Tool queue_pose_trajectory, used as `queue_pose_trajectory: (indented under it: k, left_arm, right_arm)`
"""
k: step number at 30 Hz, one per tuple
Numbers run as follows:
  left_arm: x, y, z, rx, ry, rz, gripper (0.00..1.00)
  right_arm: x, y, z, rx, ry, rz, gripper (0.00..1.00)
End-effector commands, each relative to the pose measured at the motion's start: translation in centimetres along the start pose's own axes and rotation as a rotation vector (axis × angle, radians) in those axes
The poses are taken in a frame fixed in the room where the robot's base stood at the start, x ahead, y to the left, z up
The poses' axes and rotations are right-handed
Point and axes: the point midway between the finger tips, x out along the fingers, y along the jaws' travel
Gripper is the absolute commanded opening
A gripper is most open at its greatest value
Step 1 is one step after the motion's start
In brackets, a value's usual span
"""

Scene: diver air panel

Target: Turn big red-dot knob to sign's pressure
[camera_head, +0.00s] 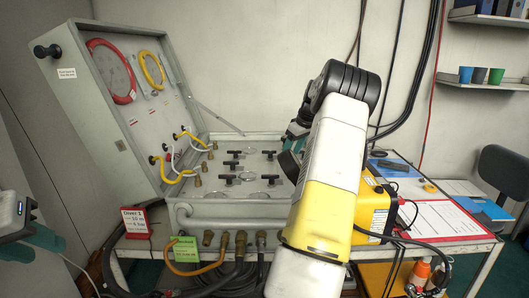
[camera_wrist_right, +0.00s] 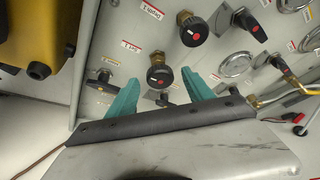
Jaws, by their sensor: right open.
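In the right wrist view, a round black knob with a red dot (camera_wrist_right: 158,77) sits on a brass stem on the grey panel. My right gripper (camera_wrist_right: 160,92) is open, with its teal fingers on either side of this knob; contact cannot be told. A second round black red-dot knob (camera_wrist_right: 193,30) stands above it. In the head view my right arm hides these knobs. A red sign (camera_head: 135,221) stands at the panel's front left; its small text is hard to read, apart from "Diver 1". My left gripper (camera_head: 40,236) is at the left edge, partly cut off, away from the panel.
Several black T-handles (camera_head: 232,178) stand on the panel. A yellow case (camera_head: 373,211) stands to the right.

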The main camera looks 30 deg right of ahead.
Motion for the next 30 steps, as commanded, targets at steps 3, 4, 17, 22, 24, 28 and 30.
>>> queue_pose_trajectory:
  k: [3, 4, 17, 22, 24, 28, 30]
  left_arm:
    - [0.0, 0.0, 0.0, 0.0, 0.0, 0.0, 0.34]
    - [0.0, 0.0, 0.0, 0.0, 0.0, 0.0, 0.34]
    - [0.0, 0.0, 0.0, 0.0, 0.0, 0.0, 0.34]
    - [0.0, 0.0, 0.0, 0.0, 0.0, 0.0, 0.34]
    - [0.0, 0.0, 0.0, 0.0, 0.0, 0.0, 0.34]
    - [0.0, -0.01, 0.0, 0.0, 0.0, 0.0, 0.34]
    - [0.0, 0.0, 0.0, 0.0, 0.0, 0.0, 0.34]
  right_arm:
    - [0.59, -0.03, -0.05, 0.0, 0.001, 0.0, 0.6]
    - [0.65, -0.03, -0.06, 0.0, 0.001, 0.001, 0.6]
    - [0.66, -0.03, -0.06, 0.0, 0.001, 0.001, 0.19]
    - [0.65, -0.03, -0.06, 0.001, 0.001, 0.001, 0.0]
    - [0.64, -0.04, -0.07, 0.004, 0.001, 0.003, 0.0]
    - [0.63, -0.1, -0.1, 0.024, 0.001, 0.011, 0.0]
    - [0.63, -0.14, -0.09, 0.045, 0.0, 0.02, 0.0]
